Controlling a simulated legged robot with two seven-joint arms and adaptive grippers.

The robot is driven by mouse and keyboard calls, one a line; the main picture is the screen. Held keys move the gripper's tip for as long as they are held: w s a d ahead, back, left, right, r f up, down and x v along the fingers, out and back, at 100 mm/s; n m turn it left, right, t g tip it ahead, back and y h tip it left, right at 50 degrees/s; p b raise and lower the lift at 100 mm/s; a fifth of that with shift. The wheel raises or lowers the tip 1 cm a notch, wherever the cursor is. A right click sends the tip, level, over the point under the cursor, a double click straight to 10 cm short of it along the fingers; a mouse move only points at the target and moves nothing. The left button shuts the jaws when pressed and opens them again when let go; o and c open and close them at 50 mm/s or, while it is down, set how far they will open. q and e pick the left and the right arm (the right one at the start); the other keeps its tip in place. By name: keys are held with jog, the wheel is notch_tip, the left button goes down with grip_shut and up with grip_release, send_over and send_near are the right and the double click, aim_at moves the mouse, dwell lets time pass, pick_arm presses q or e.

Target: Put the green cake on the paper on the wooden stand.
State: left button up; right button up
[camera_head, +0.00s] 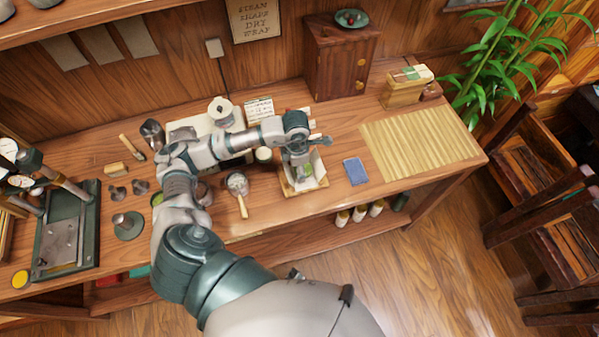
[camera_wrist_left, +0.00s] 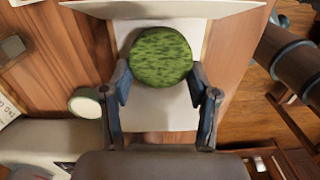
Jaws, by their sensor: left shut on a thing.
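The green cake (camera_wrist_left: 161,56) is a round, speckled disc between the fingers of my left gripper (camera_wrist_left: 161,88) in the left wrist view. In the head view the cake (camera_head: 307,170) shows as a small green patch beside the gripper (camera_head: 300,168). My left gripper is shut on the cake, over the white paper (camera_wrist_left: 160,112). The paper lies on the wooden stand (camera_head: 289,191), with flaps standing up at its edges. I cannot tell whether the cake touches the paper. My right gripper is not in view.
A blue cloth (camera_head: 355,171) lies right of the stand, and a slatted bamboo mat (camera_head: 420,137) lies beyond it. A small round pot (camera_head: 263,155) and a scoop (camera_head: 239,188) are to the left. A wooden cabinet (camera_head: 340,58) stands at the back.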

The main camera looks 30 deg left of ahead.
pick_arm(q)
jog(key=f, duration=0.1)
jog(key=a+f, duration=0.1)
jog(key=f, duration=0.1)
jog(key=shift+d, duration=0.6)
jog(key=o, duration=0.9)
jog(key=shift+d, duration=0.15)
jog(key=shift+c, duration=0.2)
jog(key=o, duration=0.4)
jog(key=shift+c, duration=0.2)
jog(key=shift+a, duration=0.5)
jog(key=shift+a+r, duration=0.1)
jog(key=shift+r, duration=0.05)
notch_tip(320, 180, up, 3)
jog(key=shift+w+r, duration=0.1)
jog(key=r, duration=0.8)
jog(key=shift+d, duration=0.25)
jog(key=shift+a+r, duration=0.2)
jog(key=shift+r, duration=0.15)
jog(key=shift+a, duration=0.15)
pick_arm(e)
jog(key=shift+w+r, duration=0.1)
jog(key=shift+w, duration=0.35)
pick_arm(q)
jog(key=shift+d, duration=0.2)
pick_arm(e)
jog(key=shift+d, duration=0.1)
